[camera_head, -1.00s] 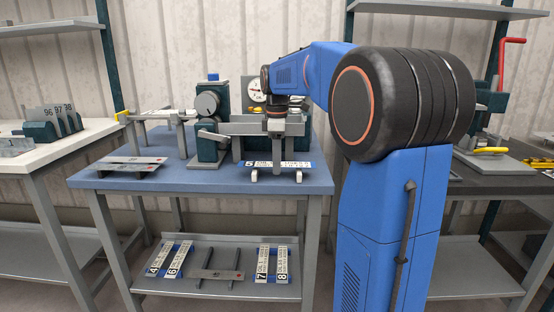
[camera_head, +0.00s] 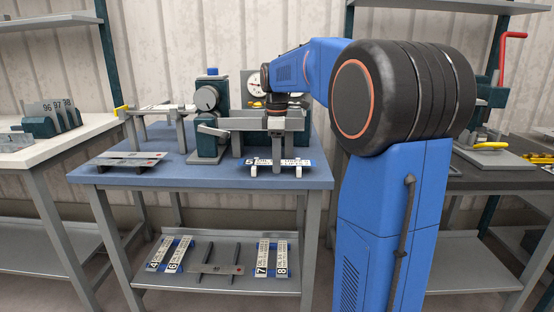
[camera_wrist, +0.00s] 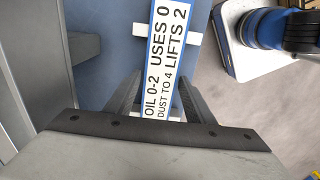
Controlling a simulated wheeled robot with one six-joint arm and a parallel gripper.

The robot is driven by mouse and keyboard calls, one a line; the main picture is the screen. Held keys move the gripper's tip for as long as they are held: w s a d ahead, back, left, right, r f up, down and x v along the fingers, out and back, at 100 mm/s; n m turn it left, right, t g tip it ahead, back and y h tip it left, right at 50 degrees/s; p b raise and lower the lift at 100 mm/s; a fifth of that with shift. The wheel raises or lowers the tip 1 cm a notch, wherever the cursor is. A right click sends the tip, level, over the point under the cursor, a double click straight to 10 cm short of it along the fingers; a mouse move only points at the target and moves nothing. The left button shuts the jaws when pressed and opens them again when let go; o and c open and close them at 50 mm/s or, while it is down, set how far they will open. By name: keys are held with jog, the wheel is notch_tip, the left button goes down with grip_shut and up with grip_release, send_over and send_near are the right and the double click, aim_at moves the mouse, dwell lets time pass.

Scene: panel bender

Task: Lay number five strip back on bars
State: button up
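The number five strip (camera_head: 293,162), white and blue with black print, lies level over two white bars (camera_head: 299,170) near the front edge of the blue table. I cannot tell whether it touches the bars or is just above them. My gripper (camera_head: 277,166) points down at the strip's middle. The strip's lower part is hidden by my gripper body.
A grey machine with a dial (camera_head: 207,99) stands behind the strip. On the lower shelf (camera_head: 215,283) are strips 4, 6, 7 and 8, with a grey piece (camera_head: 216,269) across two dark bars.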

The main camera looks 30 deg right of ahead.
jog(key=shift+o, duration=0.7)
notch_tip(320, 180, up, 17)
jog(key=shift+r, duration=0.2)
dwell(0.5)
jog(key=s+a+f+m+t, duration=0.1)
jog(key=s+a+f+m, duration=0.2)
jog(key=s+a+f, duration=0.4)
jog(key=s+a+f+m+t, duration=0.25)
jog(key=s+a+f, duration=0.2)
jog(key=s, duration=0.45)
jog(key=s+a+f+m, duration=0.2)
jog(key=s+f, duration=0.5)
jog(key=f, duration=0.2)
jog(key=s+a+f+m+t, duration=0.1)
jog(key=s+a+f+m, duration=0.1)
jog(key=s+f, duration=0.5)
notch_tip(320, 180, down, 3)
jog(key=shift+a+f+m, duration=0.15)
jog(key=shift+f+m, duration=0.05)
jog(key=shift+m, duration=0.65)
jog(key=shift+s, duration=0.1)
